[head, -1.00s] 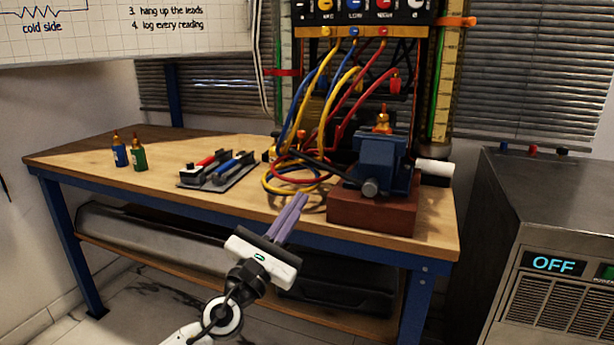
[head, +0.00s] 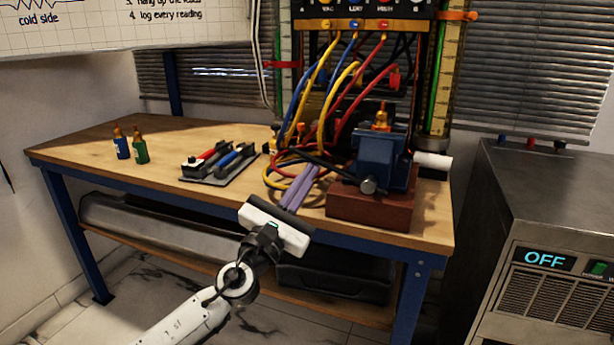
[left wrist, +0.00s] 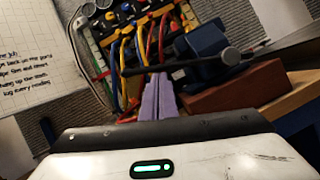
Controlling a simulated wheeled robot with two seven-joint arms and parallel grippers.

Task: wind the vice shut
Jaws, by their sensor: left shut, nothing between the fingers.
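The blue vice (head: 383,160) stands on a reddish-brown block (head: 370,208) at the right end of the bench. A round grey screw end (head: 368,186) faces the front, with a dark handle bar (head: 318,163) reaching left from it. The vice also shows in the left wrist view (left wrist: 205,45), with its dark bar (left wrist: 165,68) crossing in front of the leads. My left gripper (head: 306,176) has its purple fingers together and empty, just left of the block and near the bar. I cannot tell whether they touch the bar. My right gripper is in neither view.
Yellow, blue and red leads (head: 340,95) hang from the panel behind the vice. A tray with red and blue probes (head: 220,162) and two small bottles (head: 130,146) stand left on the bench (head: 100,165). A grey cabinet (head: 550,200) reading OFF stands right.

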